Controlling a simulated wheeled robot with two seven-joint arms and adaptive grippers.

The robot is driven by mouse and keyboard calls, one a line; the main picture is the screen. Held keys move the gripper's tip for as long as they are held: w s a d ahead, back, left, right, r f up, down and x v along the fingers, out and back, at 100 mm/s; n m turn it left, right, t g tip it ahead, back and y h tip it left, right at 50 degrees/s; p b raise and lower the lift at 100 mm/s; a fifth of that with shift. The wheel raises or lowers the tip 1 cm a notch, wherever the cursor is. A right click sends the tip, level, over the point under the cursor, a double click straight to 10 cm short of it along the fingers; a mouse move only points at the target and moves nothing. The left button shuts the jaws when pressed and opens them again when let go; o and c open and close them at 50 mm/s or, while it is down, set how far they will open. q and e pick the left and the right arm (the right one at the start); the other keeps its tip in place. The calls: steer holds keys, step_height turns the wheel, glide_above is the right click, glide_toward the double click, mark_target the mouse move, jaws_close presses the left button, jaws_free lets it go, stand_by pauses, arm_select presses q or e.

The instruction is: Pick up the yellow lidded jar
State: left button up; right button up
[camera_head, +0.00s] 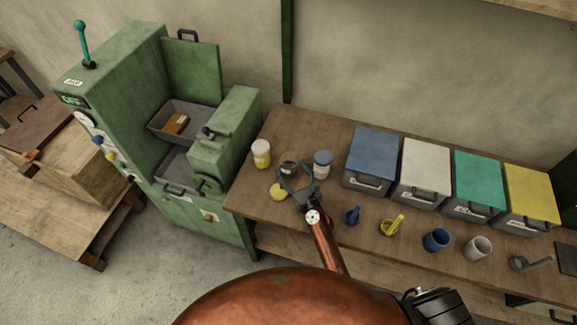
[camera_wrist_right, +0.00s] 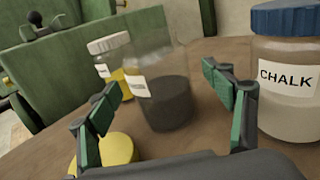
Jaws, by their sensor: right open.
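A clear jar with yellow contents, a white lid and a white label (camera_head: 261,154) stands at the bench's left end; it also shows in the wrist view (camera_wrist_right: 110,58), behind the left finger. A round yellow lid-like disc (camera_head: 279,192) sits nearer the front edge, also in the wrist view (camera_wrist_right: 118,149), low beside the left finger. I cannot tell whether a jar is under it. My right gripper (camera_head: 296,178) is open, its fingers (camera_wrist_right: 165,95) apart, facing a clear jar of dark contents (camera_wrist_right: 163,100) that shows no lid. Contact is unclear. My left gripper is out of view.
A blue-lidded CHALK jar (camera_head: 322,164) stands close to the right finger. Blue (camera_head: 372,160), white, green and yellow-lidded bins line the bench's back. Scoops and cups, including a blue cup (camera_head: 435,240), stand along the front. A green machine (camera_head: 130,110) is at left.

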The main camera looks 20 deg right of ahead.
steer(key=shift+w+a+f, duration=0.1)
steer(key=shift+w+a, duration=0.05)
steer(key=shift+w, duration=0.95)
steer(key=c, duration=1.5)
